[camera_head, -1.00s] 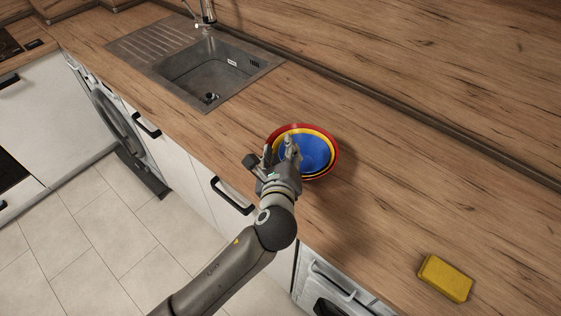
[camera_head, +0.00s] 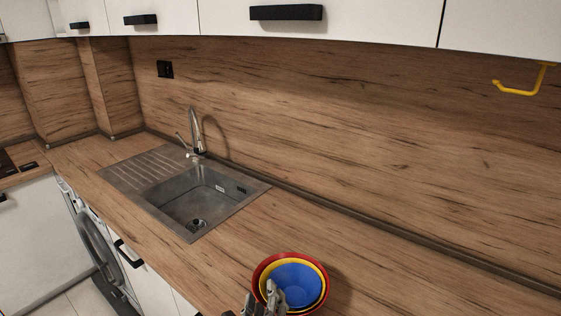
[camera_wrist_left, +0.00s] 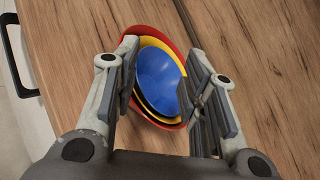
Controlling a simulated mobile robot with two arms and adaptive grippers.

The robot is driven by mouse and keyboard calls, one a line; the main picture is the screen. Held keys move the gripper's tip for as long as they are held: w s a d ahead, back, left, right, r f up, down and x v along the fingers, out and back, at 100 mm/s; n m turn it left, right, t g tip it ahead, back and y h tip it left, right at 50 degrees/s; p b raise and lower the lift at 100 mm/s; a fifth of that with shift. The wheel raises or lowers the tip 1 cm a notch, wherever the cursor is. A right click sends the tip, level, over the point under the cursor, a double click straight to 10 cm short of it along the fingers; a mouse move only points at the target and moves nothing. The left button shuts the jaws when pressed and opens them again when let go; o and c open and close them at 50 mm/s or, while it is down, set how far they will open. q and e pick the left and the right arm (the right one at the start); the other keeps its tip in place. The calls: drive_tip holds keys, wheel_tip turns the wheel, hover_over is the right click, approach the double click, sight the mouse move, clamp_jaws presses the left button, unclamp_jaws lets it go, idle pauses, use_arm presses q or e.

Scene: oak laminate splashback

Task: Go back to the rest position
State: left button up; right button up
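My left gripper (camera_head: 262,300) shows at the bottom edge of the head view, at the near side of the nested bowls. In the left wrist view its two fingers (camera_wrist_left: 163,88) are spread apart, with nothing gripped between them. The bowls stand stacked on the counter: a red bowl (camera_head: 257,270) outermost, a yellow bowl (camera_head: 321,280) inside it and a blue bowl (camera_head: 296,284) innermost. In the left wrist view the blue bowl (camera_wrist_left: 158,80) shows between the fingers. Whether a finger touches a rim cannot be told. My right gripper is not in view.
A steel sink (camera_head: 195,203) with a tap (camera_head: 197,135) lies left of the bowls. White wall cabinets (camera_head: 370,18) run along the top. A yellow hook (camera_head: 520,90) hangs at upper right. The wooden counter (camera_head: 390,285) right of the bowls is clear.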

use_arm(q)
drive_tip(key=s+a+f+n+g, duration=0.6)
drive_tip(key=s+a+f+n, duration=0.15)
drive_tip(key=s+n, duration=0.45)
drive_tip(key=s+a+f+n+g, duration=0.5)
drive_tip(key=s+a+f+n, duration=0.35)
drive_tip(key=n, duration=0.55)
drive_tip(key=s+f+g+b, duration=0.1)
drive_tip(key=s+f, duration=0.1)
drive_tip(key=f, duration=1.2)
drive_tip(key=s+f+b, duration=0.1)
drive_tip(key=s+f, duration=0.2)
drive_tip(key=f, duration=1.1)
drive_tip(key=s+a+f, duration=0.1)
drive_tip(key=s+f, duration=0.6)
drive_tip(key=f, duration=0.1)
drive_tip(key=s+a+f+g+b, duration=0.1)
drive_tip(key=s+a+f, duration=0.1)
drive_tip(key=s+f, duration=0.6)
drive_tip(key=shift+s+a+g+h, duration=0.3)
